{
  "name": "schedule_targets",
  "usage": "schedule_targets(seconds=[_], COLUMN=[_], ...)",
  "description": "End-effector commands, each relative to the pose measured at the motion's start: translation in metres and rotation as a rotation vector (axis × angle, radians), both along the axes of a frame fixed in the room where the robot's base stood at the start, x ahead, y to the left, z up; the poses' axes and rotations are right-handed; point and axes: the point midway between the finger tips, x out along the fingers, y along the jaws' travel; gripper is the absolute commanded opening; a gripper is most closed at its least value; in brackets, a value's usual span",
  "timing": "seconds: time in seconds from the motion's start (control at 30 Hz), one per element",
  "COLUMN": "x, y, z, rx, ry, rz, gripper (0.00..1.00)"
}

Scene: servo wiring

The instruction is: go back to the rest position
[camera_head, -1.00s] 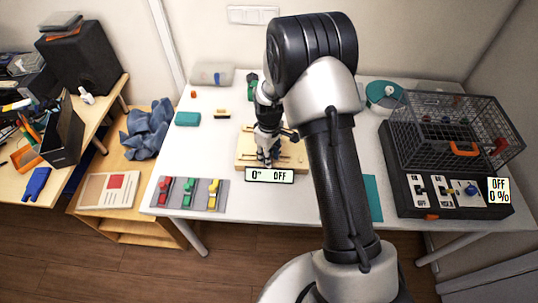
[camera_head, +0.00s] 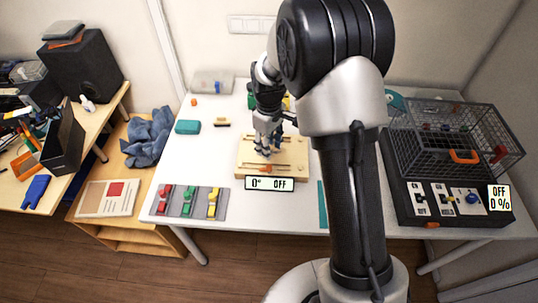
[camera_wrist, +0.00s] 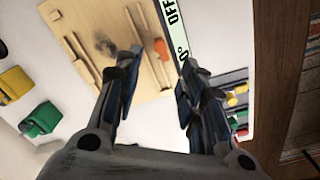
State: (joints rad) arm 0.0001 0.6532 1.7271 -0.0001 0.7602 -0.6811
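My gripper (camera_head: 268,148) is above the wooden board (camera_head: 290,162) on the white table, pointing down, with my arm reaching in from the right. In the wrist view my gripper (camera_wrist: 158,75) has its two fingers spread apart with nothing between them. The wooden board (camera_wrist: 88,22) shows behind the fingers there, with grooves, a dark spot and a small orange piece (camera_wrist: 161,48). The display (camera_head: 269,184) at the board's front edge reads 0° and OFF. Part of the board and table is hidden behind my arm.
A grey mat (camera_head: 188,202) with red, green and yellow connectors lies front left. A black unit with a wire cage (camera_head: 455,140) and switches stands at right; its display (camera_head: 499,197) reads OFF, 0 %. A teal box (camera_head: 188,127) lies back left. The table between mat and teal box is clear.

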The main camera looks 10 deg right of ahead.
Motion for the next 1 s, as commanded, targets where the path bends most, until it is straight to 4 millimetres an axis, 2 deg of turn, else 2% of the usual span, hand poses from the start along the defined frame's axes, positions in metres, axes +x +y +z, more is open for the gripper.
schedule_targets(seconds=[0.03, 0.2, 0.77, 0.87, 0.97, 1.0], x=[0.000, 0.000, 0.000, -0.004, -0.017, -0.026], y=[0.000, 0.000, 0.000, 0.000, 0.000, 0.000], z=[0.008, 0.021, 0.024, 0.037, 0.068, 0.084], rx=[0.000, 0.000, 0.000, 0.001, 0.001, 0.003], ry=[-0.002, 0.000, -0.001, -0.015, -0.044, -0.061], rz=[0.000, 0.000, -0.001, -0.018, -0.062, -0.087], gripper=[0.37, 0.37, 0.37, 0.37, 0.37, 0.37])
